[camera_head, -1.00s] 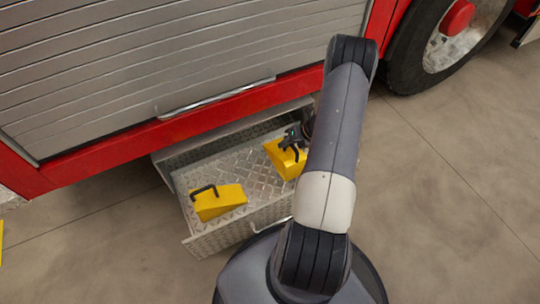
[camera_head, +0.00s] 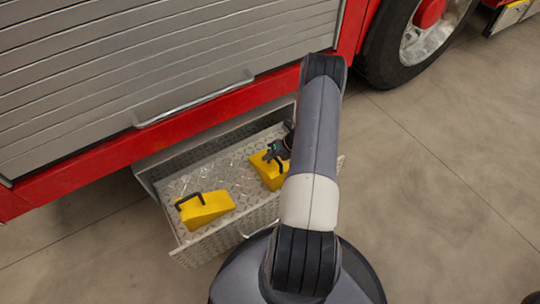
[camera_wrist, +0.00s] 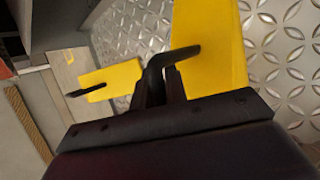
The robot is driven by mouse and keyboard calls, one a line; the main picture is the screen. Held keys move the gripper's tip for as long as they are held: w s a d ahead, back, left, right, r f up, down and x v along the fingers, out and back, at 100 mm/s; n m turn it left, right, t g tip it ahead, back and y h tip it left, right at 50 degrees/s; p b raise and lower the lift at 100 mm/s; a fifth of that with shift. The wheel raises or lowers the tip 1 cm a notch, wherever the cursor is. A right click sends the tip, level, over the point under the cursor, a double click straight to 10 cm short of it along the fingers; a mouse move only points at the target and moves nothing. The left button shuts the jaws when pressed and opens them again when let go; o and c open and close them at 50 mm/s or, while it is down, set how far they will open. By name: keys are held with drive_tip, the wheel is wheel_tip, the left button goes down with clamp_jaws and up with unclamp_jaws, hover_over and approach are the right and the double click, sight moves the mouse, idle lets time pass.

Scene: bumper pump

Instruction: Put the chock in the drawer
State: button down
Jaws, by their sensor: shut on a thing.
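A yellow chock (camera_head: 267,170) with a black handle is at the right side of the open metal drawer (camera_head: 180,240); in the wrist view it (camera_wrist: 212,50) stands close ahead of the jaws. My gripper (camera_head: 283,148) is shut on its handle, and the jaws also show in the wrist view (camera_wrist: 160,85). My arm hides part of this chock and the drawer's right end. I cannot tell whether the chock touches the drawer floor. A second yellow chock (camera_head: 207,209) with a black handle lies on the drawer floor at the left; it also shows in the wrist view (camera_wrist: 110,80).
The drawer is pulled out beneath a red truck body with a grey roller shutter (camera_head: 150,60) and a metal bar handle (camera_head: 190,103). A truck wheel (camera_head: 410,45) stands at the upper right. The concrete floor (camera_head: 430,190) at the right is clear.

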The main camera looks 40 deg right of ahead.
drive_tip(key=c, duration=1.4)
unclamp_jaws()
drive_tip(key=shift+c, duration=0.2)
drive_tip(key=shift+r, duration=0.2)
drive_tip(key=p+v, duration=0.2)
drive_tip(key=v, duration=0.9)
drive_tip(key=shift+s+d+r+p, duration=0.15)
drive_tip(key=shift+r+p, duration=0.1)
drive_tip(key=shift+p, duration=0.15)
drive_tip(key=shift+r, duration=0.1)
